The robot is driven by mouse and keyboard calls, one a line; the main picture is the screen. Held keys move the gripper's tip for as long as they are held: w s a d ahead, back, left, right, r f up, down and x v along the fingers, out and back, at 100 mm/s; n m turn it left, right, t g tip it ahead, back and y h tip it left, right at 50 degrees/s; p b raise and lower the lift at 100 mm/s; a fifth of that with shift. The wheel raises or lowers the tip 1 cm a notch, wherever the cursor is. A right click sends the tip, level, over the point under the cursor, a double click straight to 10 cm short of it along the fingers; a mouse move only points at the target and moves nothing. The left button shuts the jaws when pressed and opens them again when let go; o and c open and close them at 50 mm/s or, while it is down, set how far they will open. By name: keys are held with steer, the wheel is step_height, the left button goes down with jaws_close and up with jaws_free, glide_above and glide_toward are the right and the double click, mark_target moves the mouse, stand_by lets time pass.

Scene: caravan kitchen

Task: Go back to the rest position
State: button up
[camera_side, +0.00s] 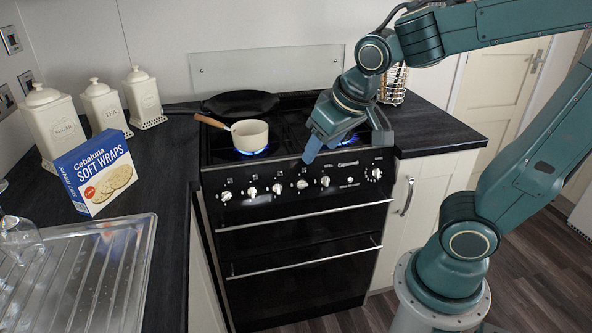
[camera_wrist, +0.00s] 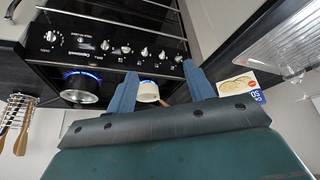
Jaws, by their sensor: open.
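My gripper (camera_side: 346,146) is open and empty, above the front right of the black stove (camera_side: 300,225) in the side view. Its two blue fingers are spread wide in the wrist view (camera_wrist: 160,88), with nothing between them. A cream saucepan (camera_side: 250,134) with a wooden handle stands on the lit front left burner, apart from my gripper. It also shows in the wrist view (camera_wrist: 148,92), beyond the fingers. A second pot (camera_wrist: 80,92) sits over a blue flame in the wrist view. In the side view my gripper hides that spot.
A dark frying pan (camera_side: 240,103) sits at the back left of the stove. A wraps box (camera_side: 97,175) and several cream canisters (camera_side: 103,107) stand on the left counter beside the metal drainer (camera_side: 85,285). A utensil holder (camera_side: 393,82) stands behind my wrist.

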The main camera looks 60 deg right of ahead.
steer(key=s+a+r+n+y, duration=0.1)
steer(key=s+a+r+n, duration=0.1)
steer(key=s, duration=0.7)
steer(key=shift+r+n+y, duration=0.15)
steer(key=shift+n+y, duration=0.15)
steer(key=shift+w, duration=0.15)
